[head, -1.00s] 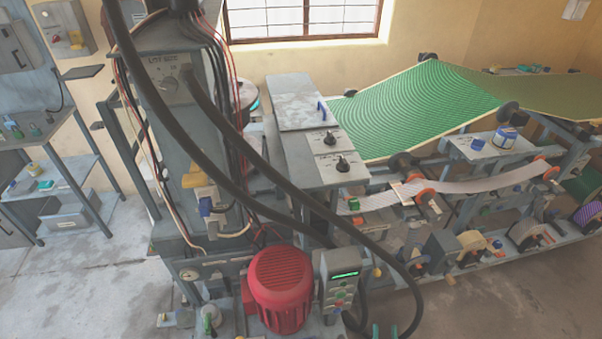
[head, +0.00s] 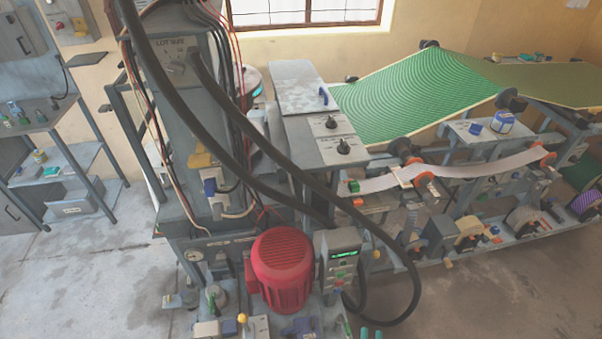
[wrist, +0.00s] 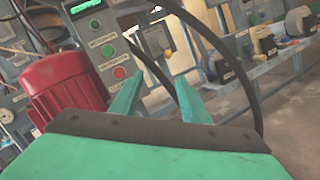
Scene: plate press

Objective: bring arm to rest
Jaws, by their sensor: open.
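My gripper (wrist: 157,92) is open and empty, its two teal fingers spread apart in the wrist view. In the head view only its fingertips (head: 370,333) show at the bottom edge, right of the red motor (head: 282,270). In the wrist view, the grey control box (wrist: 103,45) with green and red buttons stands beyond the fingers, to the left. The fingers appear apart from everything. The rest of my arm is out of the head view.
Thick black cables (head: 398,240) loop down beside the control box and cross the wrist view behind the fingers. The press frame with its white paper web (head: 470,168) runs along the right. Bare concrete floor (head: 460,300) lies at the lower right.

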